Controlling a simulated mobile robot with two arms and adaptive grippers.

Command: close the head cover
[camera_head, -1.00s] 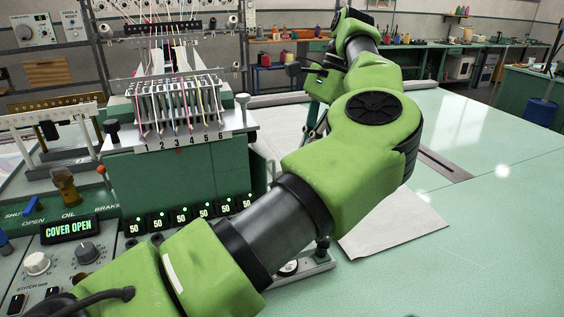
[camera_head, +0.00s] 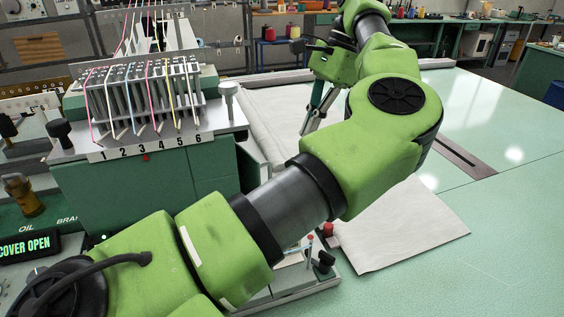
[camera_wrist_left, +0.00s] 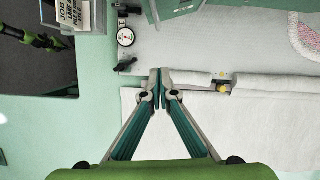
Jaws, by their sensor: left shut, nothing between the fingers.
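The green tufting head (camera_head: 145,195) stands at the left of the head view, with a numbered row of thread guides on top. The display (camera_head: 28,246) reads COVER OPEN. A green panel edge (camera_head: 250,165) shows at the head's right side, partly behind my arm; I cannot tell if it is the head cover. My left gripper (camera_head: 312,128) is partly hidden behind my arm, beyond the head's right side. In the wrist view (camera_wrist_left: 160,76) its fingers are shut and empty, over the edge of white cloth. A green housing (camera_wrist_left: 180,8) shows at the top there, apart from the fingertips. My right gripper is out of view.
A white cloth sheet (camera_head: 400,225) lies on the pale green table (camera_head: 500,240), which is clear at the right. A dark slot (camera_head: 455,155) runs in the table. A round dial gauge (camera_wrist_left: 126,37) and a yellow knob (camera_wrist_left: 222,88) are near the fingers.

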